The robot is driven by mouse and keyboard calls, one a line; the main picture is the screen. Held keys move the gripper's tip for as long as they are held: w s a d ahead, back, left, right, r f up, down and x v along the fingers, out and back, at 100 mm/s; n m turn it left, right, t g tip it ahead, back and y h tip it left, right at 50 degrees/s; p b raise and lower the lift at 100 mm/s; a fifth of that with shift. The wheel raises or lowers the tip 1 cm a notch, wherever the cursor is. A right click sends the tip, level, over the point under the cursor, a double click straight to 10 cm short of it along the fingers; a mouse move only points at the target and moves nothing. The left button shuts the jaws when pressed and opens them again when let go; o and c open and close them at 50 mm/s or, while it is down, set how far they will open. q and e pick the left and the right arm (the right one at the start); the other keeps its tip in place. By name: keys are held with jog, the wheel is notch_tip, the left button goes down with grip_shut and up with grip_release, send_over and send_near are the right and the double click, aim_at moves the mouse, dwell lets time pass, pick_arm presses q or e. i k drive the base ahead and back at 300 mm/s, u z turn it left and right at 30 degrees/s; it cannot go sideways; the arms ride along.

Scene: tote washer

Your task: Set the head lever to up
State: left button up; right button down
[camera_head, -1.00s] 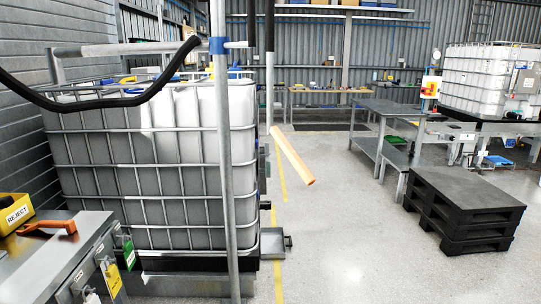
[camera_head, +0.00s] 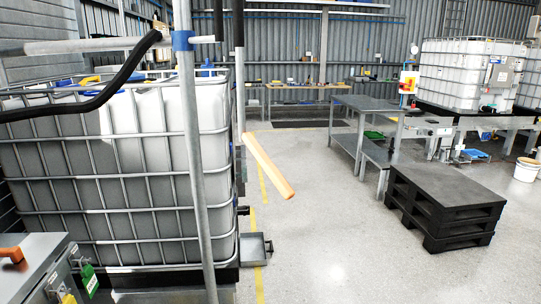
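A lever with a long orange handle (camera_head: 268,167) is in the middle of the head view, just right of the caged white tank. Its upper end meets a thin vertical pipe (camera_head: 239,95), and the handle slopes down to the right, its free end lowest. I take this to be the head lever; no label on it is readable. Nothing touches the handle. Neither of my grippers is in view.
A caged white tank (camera_head: 120,175) fills the left, with an upright grey post (camera_head: 195,150) and black hose (camera_head: 95,100) before it. Black pallets (camera_head: 445,205) and a grey table (camera_head: 375,108) stand right. The floor (camera_head: 330,235) between is clear.

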aim_at(283, 187)
jog(key=i, duration=0.55)
jog(key=u, duration=0.1)
jog(key=k, duration=1.3)
jog(key=z, duration=0.4)
jog(key=i, duration=1.8)
jog(key=u, duration=0.5)
